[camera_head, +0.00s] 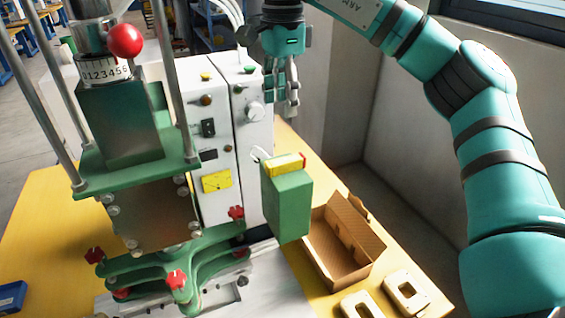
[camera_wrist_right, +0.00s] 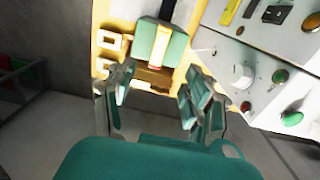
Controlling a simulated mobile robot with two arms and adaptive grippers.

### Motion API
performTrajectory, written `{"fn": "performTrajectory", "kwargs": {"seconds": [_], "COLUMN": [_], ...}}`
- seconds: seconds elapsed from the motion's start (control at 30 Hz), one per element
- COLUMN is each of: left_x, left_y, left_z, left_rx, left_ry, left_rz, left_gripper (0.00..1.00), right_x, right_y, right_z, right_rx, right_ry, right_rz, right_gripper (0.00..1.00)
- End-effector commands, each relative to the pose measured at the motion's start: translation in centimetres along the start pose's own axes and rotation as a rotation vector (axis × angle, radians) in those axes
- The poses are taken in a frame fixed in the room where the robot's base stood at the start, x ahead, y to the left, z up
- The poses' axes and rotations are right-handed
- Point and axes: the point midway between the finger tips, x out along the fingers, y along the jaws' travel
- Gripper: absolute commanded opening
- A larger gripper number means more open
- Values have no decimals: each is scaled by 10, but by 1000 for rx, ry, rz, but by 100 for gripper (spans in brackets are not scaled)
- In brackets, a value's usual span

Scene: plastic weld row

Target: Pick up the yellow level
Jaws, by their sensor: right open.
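The yellow level (camera_head: 286,163) lies on top of a green block (camera_head: 287,204) beside the white control box. In the right wrist view the level (camera_wrist_right: 159,46) shows as a yellow strip on the green block (camera_wrist_right: 176,46), beyond the fingertips. My right gripper (camera_head: 288,108) hangs behind and above the level in the head view, apart from it. In the right wrist view my right gripper (camera_wrist_right: 155,90) is open, with nothing between its fingers. My left gripper is not in view.
The white control box (camera_head: 222,130) with knobs stands left of the level. A green press (camera_head: 150,220) with red knobs is further left. An open cardboard box (camera_head: 345,245) and pale plastic parts (camera_head: 405,292) lie right of the block on the yellow table (camera_head: 35,240).

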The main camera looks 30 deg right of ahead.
Motion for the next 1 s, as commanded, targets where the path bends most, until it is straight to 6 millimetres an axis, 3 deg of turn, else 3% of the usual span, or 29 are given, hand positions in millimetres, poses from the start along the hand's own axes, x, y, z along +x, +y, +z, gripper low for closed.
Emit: {"fn": "performTrajectory", "kwargs": {"seconds": [0.03, 0.23, 0.4, 0.63, 0.8, 1.0], "left_x": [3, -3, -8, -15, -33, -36], "left_y": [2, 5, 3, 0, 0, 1], "left_z": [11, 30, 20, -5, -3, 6], "left_rx": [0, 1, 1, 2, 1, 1], "left_ry": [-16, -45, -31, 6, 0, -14], "left_rz": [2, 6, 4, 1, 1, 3], "left_gripper": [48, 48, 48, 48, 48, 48], "right_x": [17, 54, 80, 95, 118, 140], "right_y": [0, 0, 0, 0, 0, -1], "right_z": [0, 0, 0, 2, 8, 8], "right_rx": [-3, 0, 1, 0, -1, 1], "right_ry": [-1, 1, 0, 0, 0, -1], "right_rz": [6, 3, 2, 3, 4, 0], "right_gripper": [52, 52, 52, 52, 52, 52]}}
